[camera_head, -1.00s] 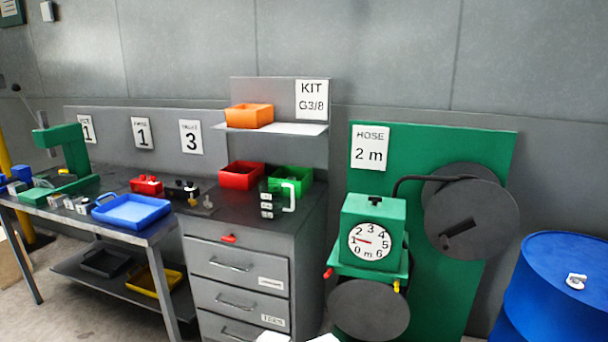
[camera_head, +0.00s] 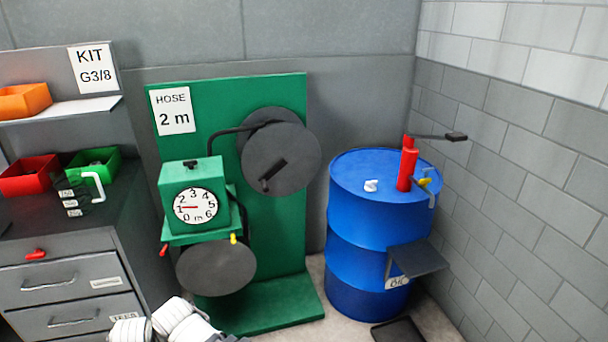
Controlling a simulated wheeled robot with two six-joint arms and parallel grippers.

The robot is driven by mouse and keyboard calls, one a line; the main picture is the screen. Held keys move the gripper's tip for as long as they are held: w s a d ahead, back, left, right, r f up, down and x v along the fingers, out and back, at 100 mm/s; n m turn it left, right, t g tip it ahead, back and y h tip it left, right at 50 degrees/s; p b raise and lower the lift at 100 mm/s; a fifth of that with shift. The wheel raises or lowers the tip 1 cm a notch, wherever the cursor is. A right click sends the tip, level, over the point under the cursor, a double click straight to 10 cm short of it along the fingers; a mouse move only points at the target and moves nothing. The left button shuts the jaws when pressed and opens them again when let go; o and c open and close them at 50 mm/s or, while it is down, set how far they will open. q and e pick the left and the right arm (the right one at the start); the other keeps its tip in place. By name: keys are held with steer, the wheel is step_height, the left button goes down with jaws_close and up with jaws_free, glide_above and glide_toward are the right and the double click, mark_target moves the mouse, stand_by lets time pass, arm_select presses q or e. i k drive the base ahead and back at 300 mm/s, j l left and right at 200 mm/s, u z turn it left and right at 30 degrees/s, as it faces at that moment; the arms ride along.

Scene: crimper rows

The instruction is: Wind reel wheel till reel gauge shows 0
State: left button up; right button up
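The reel stands on a green panel (camera_head: 228,110). Its dark round wheel (camera_head: 298,150) carries a short handle block on its lower left face, and a second dark disc shows partly behind it. The reel gauge (camera_head: 195,206) is a white dial numbered 0 to 6 on a green box (camera_head: 192,177). Its red needle points left, at about 1. A dark hose (camera_head: 228,131) runs from the box to the reel. White parts of my own arm show at the bottom edge; neither gripper's fingers are in view, and nothing of mine touches the wheel.
A sign (camera_head: 173,109) reads HOSE 2 m. Another dark disc (camera_head: 216,268) sits below the gauge box. A blue drum (camera_head: 350,230) with a red pump (camera_head: 407,166) stands right of the panel. A grey drawer cabinet (camera_head: 60,280) stands left. Some floor is bare between panel and drum.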

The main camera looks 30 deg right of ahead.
mark_target(280, 158)
steer(key=l+z, duration=0.1)
steer(key=l, duration=3.15)
